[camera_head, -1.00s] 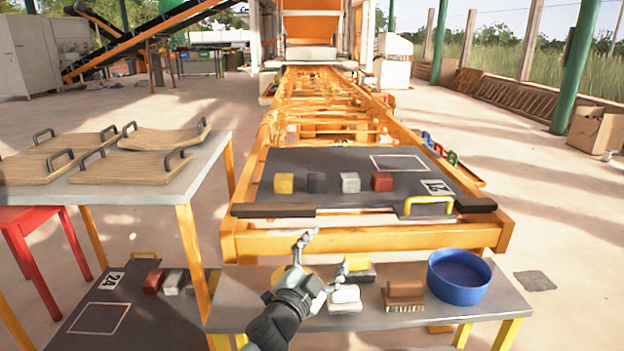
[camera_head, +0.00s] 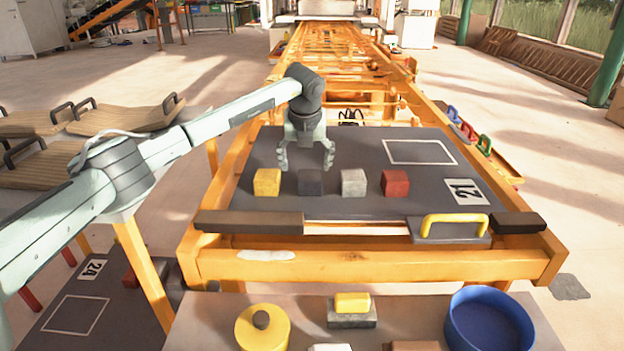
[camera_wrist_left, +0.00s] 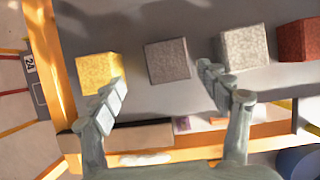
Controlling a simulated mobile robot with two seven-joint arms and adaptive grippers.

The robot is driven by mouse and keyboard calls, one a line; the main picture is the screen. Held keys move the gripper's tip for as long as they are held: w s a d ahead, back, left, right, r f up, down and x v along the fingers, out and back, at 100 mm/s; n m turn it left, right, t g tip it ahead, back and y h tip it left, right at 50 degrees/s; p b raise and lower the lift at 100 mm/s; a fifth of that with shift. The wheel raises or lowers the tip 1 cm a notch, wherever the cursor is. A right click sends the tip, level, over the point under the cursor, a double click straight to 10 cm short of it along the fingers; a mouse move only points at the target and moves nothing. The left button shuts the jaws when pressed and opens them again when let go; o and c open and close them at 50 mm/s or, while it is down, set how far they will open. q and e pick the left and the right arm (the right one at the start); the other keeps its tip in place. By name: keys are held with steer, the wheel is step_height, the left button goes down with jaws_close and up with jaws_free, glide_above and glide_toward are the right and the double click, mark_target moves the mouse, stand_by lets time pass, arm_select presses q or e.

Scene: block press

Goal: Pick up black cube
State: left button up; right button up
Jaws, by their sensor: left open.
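The black cube (camera_head: 310,182) looks dark grey and sits on the dark board (camera_head: 350,150), second from the left in a row of cubes. My left gripper (camera_head: 305,163) is open and empty, pointing down above and slightly behind the black cube. In the left wrist view the black cube (camera_wrist_left: 168,61) lies beyond the open fingertips (camera_wrist_left: 160,85), between their directions and apart from them. A yellow cube (camera_head: 267,182) is to its left, a light grey cube (camera_head: 353,183) and a red cube (camera_head: 395,183) to its right. My right gripper is not in view.
The board has a white square outline, a label reading 21 and a yellow handle (camera_head: 455,221). In front, a lower table holds a blue bowl (camera_head: 489,318), a round yellow object (camera_head: 262,327) and a yellow-handled block (camera_head: 351,310). Wooden trays (camera_head: 120,115) are at left.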

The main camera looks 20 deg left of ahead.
mark_target(310, 175)
arm_select(q)
steer(key=shift+w+f, duration=0.15)
steer(key=shift+f, duration=0.3)
steer(key=x, duration=0.4)
steer(key=shift+w+d+f+p, duration=0.25)
steer(key=shift+w+d+p, duration=0.05)
steer(key=shift+d+p, duration=0.05)
steer(key=shift+w+f, duration=0.1)
steer(key=shift+f, duration=0.2)
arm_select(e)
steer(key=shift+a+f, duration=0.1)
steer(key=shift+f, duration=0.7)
arm_select(q)
steer(key=shift+c, duration=0.4)
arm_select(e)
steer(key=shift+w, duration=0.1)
arm_select(q)
steer(key=c, duration=1.4)
steer(key=shift+r, duration=0.1)
steer(key=shift+c, duration=0.7)
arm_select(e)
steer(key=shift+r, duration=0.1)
arm_select(q)
steer(key=shift+r, duration=0.1)
